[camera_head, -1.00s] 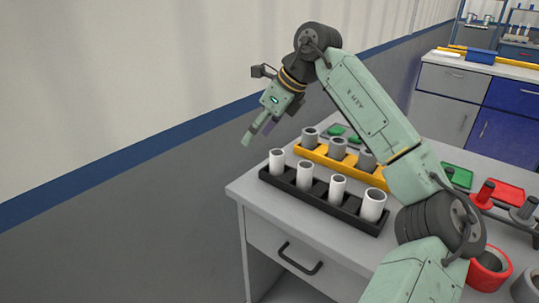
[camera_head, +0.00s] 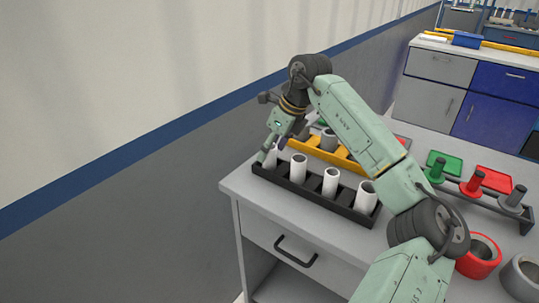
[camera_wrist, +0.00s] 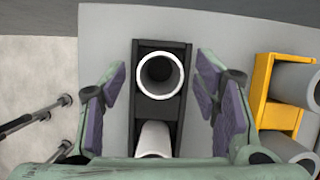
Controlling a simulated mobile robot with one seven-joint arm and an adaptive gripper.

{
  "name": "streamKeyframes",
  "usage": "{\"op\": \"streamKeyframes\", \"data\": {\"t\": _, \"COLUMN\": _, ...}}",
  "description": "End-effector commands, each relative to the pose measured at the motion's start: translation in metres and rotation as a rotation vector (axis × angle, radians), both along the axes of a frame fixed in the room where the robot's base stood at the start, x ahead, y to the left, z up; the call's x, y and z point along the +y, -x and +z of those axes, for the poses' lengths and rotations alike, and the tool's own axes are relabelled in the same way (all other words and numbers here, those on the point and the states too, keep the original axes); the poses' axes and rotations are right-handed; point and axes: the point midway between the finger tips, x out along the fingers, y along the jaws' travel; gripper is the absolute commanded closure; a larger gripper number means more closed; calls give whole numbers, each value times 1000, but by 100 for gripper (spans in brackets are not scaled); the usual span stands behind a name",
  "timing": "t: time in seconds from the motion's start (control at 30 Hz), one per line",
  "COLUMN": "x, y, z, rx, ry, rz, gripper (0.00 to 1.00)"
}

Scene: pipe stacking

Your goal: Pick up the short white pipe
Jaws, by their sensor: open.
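Several white pipes stand upright in a row in a black rack (camera_head: 312,193) on the table; I cannot tell for sure which is the short one. The leftmost white pipe (camera_head: 273,158) is partly hidden by my gripper (camera_head: 268,151). My gripper is open, pointing down over that end of the rack. In the wrist view, the end white pipe (camera_wrist: 161,75) shows its round opening between my open fingers (camera_wrist: 162,84), with a gap on both sides. A second white pipe (camera_wrist: 153,140) shows behind it, partly cut off by my gripper body.
A yellow rack (camera_head: 325,154) with grey pipes stands close beside the black rack. Green (camera_head: 445,163) and red (camera_head: 493,180) trays and pegs are further right. A red ring-shaped container (camera_head: 479,258) is at the lower right. The table's left edge is near the rack.

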Motion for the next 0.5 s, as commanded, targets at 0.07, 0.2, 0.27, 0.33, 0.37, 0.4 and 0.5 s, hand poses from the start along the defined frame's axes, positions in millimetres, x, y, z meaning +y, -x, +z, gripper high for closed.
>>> {"op": "streamKeyframes", "data": {"t": 0.07, "x": 3, "y": -2, "z": -7, "rx": -1, "ry": -2, "rz": 0, "gripper": 44}}
{"op": "streamKeyframes", "data": {"t": 0.2, "x": 5, "y": -3, "z": -13, "rx": -2, "ry": 0, "rz": 1, "gripper": 44}}
{"op": "streamKeyframes", "data": {"t": 0.27, "x": 5, "y": -3, "z": -13, "rx": -2, "ry": 0, "rz": 1, "gripper": 44}}
{"op": "streamKeyframes", "data": {"t": 0.33, "x": 5, "y": -3, "z": -13, "rx": -2, "ry": 0, "rz": 1, "gripper": 44}}
{"op": "streamKeyframes", "data": {"t": 0.37, "x": 5, "y": -3, "z": -13, "rx": -2, "ry": 0, "rz": 1, "gripper": 44}}
{"op": "streamKeyframes", "data": {"t": 0.4, "x": 5, "y": -3, "z": -13, "rx": -2, "ry": 0, "rz": 1, "gripper": 47}}
{"op": "streamKeyframes", "data": {"t": 0.5, "x": 5, "y": -3, "z": -13, "rx": -2, "ry": 0, "rz": 1, "gripper": 53}}
